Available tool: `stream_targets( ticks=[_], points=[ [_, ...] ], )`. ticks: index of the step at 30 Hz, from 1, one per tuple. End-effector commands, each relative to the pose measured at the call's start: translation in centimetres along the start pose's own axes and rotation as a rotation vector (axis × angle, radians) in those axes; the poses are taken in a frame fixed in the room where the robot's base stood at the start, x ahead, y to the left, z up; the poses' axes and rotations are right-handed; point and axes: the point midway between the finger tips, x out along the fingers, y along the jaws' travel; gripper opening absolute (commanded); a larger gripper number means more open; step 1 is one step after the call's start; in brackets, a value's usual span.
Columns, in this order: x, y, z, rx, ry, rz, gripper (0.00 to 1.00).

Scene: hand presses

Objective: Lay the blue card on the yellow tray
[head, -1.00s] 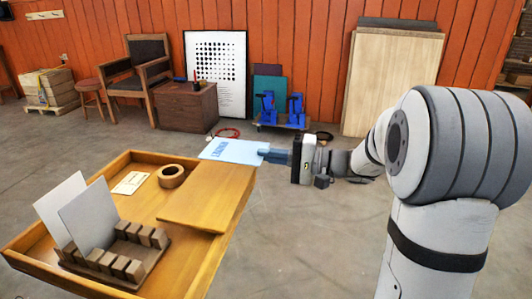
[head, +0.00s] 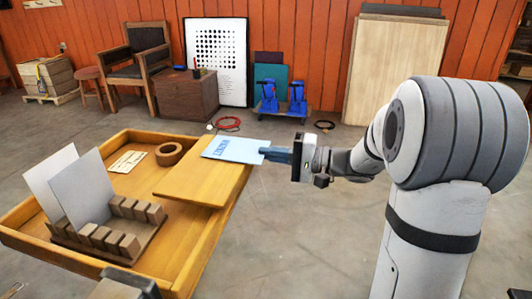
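The blue card (head: 234,150) is pale blue with darker blue lettering. My gripper (head: 276,154) is shut on its right edge and holds it out flat over the far right part of the wooden top. I cannot tell the gap beneath the card. No separate yellow tray shows clearly. The only tray-like thing is the yellow-brown wooden bench top (head: 195,250) with a raised rim, and a flat raised board (head: 195,183) lies at its right side below the card.
A rack of wooden blocks (head: 108,238) holds two pale sheets (head: 82,185) at the left. A tape roll (head: 169,153) and a small printed card (head: 127,161) lie behind. A dark grey piece (head: 130,282) shows at the bottom edge. Open floor lies right of the bench.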

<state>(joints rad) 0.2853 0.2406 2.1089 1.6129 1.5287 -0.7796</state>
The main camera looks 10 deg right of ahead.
Motion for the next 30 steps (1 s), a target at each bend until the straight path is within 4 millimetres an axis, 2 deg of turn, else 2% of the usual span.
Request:
stream_targets(
  ticks=[6,15,20,23,30],
  points=[
    [-0.03,-0.01,-0.02,0.000,0.001,0.000,0.00],
    [-0.06,-0.01,-0.03,0.000,0.001,0.000,0.26],
    [-0.08,-0.01,-0.04,0.000,0.002,0.000,0.27],
    [-0.08,-0.01,-0.04,0.000,0.002,0.000,0.33],
    [-0.08,0.03,-0.04,0.000,0.002,0.000,0.33]
  ],
)
